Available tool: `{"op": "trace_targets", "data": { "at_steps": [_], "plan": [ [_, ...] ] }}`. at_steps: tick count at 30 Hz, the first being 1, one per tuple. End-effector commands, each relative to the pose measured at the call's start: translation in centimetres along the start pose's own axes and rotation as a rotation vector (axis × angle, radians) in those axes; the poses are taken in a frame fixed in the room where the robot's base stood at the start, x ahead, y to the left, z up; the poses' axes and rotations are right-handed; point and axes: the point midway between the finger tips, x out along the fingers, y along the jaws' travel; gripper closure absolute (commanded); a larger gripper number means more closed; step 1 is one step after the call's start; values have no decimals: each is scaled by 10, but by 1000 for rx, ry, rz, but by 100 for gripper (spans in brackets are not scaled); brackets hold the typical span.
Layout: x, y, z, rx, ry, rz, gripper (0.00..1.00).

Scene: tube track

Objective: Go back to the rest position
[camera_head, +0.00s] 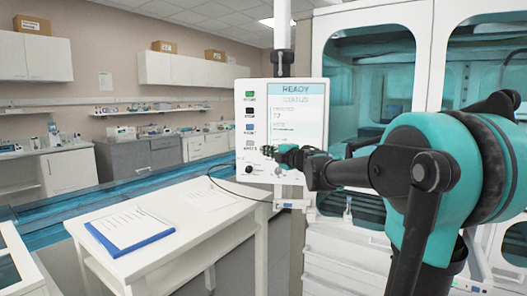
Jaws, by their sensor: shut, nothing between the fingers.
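My gripper (277,153) is at the end of my teal and black arm, which reaches in from the right. It is shut and empty. It shows small in front of the lower part of a white control panel (243,178). I cannot tell whether the fingertips touch the panel. The panel has a screen (297,105) reading "READY" and a column of coloured buttons on its left side, with green at the top and blue lower down. My gripper and forearm hide part of the panel's lower right.
A white table (185,235) stands at the lower left with a blue clipboard (130,232) on it. A glass-fronted white cabinet (425,60) stands close behind my arm on the right. A cable hangs from the panel's left side. Lab counters line the back wall.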

Motion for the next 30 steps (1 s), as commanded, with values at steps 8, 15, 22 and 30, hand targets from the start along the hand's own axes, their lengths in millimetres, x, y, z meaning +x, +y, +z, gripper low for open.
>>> {"op": "trace_targets", "data": {
  "at_steps": [8, 15, 22, 30],
  "plan": [
    [0, 0, 0, 0, 0, 0, 100],
    [0, 0, 0, 0, 0, 0, 100],
    [-21, -5, 29, 123, -160, 68, 100],
    [-132, -96, 104, 599, -671, 149, 100]
  ]
}}
